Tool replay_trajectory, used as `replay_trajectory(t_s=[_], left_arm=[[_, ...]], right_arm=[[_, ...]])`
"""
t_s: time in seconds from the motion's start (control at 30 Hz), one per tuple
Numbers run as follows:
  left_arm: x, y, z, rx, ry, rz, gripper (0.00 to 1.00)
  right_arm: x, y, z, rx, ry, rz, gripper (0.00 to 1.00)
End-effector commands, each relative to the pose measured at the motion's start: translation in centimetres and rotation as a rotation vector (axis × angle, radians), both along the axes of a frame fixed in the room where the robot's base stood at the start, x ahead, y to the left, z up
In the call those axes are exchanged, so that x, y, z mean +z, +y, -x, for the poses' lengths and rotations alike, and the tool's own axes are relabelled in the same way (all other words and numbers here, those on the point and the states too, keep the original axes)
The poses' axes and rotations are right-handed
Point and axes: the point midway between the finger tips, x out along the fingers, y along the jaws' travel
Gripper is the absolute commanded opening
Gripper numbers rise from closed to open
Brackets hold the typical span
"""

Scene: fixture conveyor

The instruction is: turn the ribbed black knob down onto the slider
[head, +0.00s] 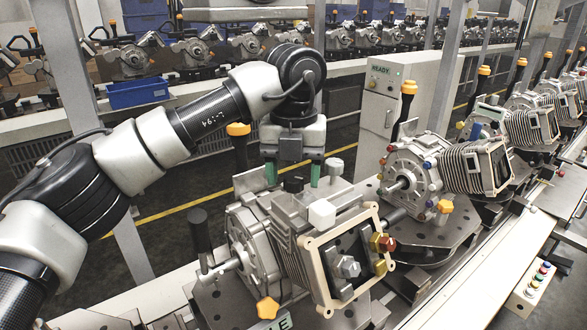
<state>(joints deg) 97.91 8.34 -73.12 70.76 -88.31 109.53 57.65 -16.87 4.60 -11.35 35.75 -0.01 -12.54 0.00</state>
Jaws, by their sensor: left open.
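A small black knob (293,185) sits on top of the metal fixture in the front middle; its ribs are too small to make out. It appears to be on a grey metal block that may be the slider, but I cannot tell the slider apart clearly. My left gripper (293,174) points down right above the knob. Its two green-tipped fingers are open, one to each side of the knob in the picture, with nothing held. I cannot tell whether the fingertips reach down around the knob or stay just above it. My right gripper is not in view.
A finned engine housing (290,240) is clamped in front. More fixtures line the conveyor to the right.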

Motion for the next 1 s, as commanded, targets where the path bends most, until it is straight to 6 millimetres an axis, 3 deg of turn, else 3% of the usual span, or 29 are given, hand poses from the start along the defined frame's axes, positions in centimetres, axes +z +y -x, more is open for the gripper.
replay_trajectory(t_s=[0.27, 0.5, 0.6, 1.0], left_arm=[[-0.14, 0.01, 0.01, 0.0, 0.0, 0.0, 0.59], [-0.12, 0.01, 0.0, 0.0, 0.0, 0.0, 0.22], [-0.11, 0.01, 0.0, 0.0, 0.0, 0.0, 0.11], [-0.09, 0.02, -0.03, -0.093, -0.001, -0.001, 0.11]], right_arm=[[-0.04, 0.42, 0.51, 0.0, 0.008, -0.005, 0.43], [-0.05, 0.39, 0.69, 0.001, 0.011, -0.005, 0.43], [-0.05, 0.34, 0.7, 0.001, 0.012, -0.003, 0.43], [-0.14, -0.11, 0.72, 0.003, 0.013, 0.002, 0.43]])
